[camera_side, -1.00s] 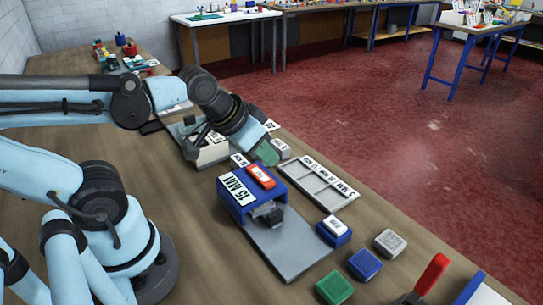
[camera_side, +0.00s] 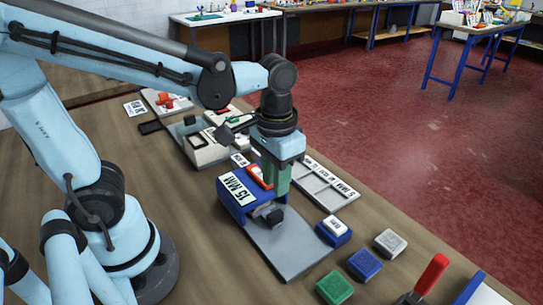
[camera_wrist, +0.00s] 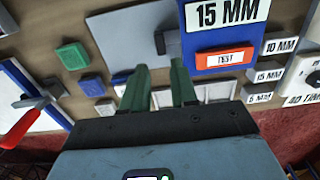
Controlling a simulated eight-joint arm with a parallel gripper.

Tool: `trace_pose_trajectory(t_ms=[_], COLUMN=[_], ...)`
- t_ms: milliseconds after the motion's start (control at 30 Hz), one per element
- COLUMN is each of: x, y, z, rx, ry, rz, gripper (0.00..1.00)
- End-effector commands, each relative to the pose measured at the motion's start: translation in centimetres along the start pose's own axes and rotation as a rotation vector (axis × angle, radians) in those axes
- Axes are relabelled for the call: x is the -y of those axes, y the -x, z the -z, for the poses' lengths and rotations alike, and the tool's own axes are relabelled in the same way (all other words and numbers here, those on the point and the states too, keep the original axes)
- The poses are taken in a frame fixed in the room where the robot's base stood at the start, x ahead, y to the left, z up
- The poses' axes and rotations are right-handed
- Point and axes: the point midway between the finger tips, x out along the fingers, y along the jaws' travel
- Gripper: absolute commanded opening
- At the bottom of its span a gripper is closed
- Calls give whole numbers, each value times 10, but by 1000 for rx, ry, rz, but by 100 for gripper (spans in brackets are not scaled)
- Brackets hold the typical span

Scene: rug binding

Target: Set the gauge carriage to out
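The gauge looks like a blue block (camera_side: 238,211) with a "15 MM" label on a long grey plate (camera_side: 292,245). A dark grey and black piece (camera_side: 270,216), perhaps the carriage, sits at the block's front over the plate. In the wrist view the blue block (camera_wrist: 197,62) is at the top, with a red-orange "TEST" plate (camera_wrist: 226,58) and the black piece (camera_wrist: 161,42) beside it. My gripper (camera_side: 277,188) points down with green fingers close by the block's far side, partly hiding it. In the wrist view my gripper (camera_wrist: 157,80) is open and empty.
A grey compartment tray (camera_side: 330,188) with size labels lies right of the gauge. A blue block with a white top (camera_side: 334,229), a grey block (camera_side: 390,242), a blue block (camera_side: 364,264) and a green block (camera_side: 334,287) stand in front. A red-handled tool (camera_side: 432,273) lies front right.

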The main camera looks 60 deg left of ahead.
Motion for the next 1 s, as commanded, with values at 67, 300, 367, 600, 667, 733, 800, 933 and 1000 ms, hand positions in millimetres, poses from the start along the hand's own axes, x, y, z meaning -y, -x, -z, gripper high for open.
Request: trace_pose_trajectory(t_ms=[67, 300, 367, 600, 667, 733, 800, 933, 1000], x=[0, 0, 0, 0, 0, 0, 0, 0, 0], y=[-11, -41, -48, -73, -78, -82, -84, -87, -87], z=[0, 0, 0, 1, 0, 0, 0, 0, 0], rx=[-1, -1, -1, -2, -2, -2, -2, -2, -2], ry=[0, 0, 0, 0, 0, 0, 0, 0, 0], rz=[0, 0, 0, 0, 0, 0, 0, 0, 0], gripper=[28, 28, 28, 28, 28, 28, 28, 28, 28])
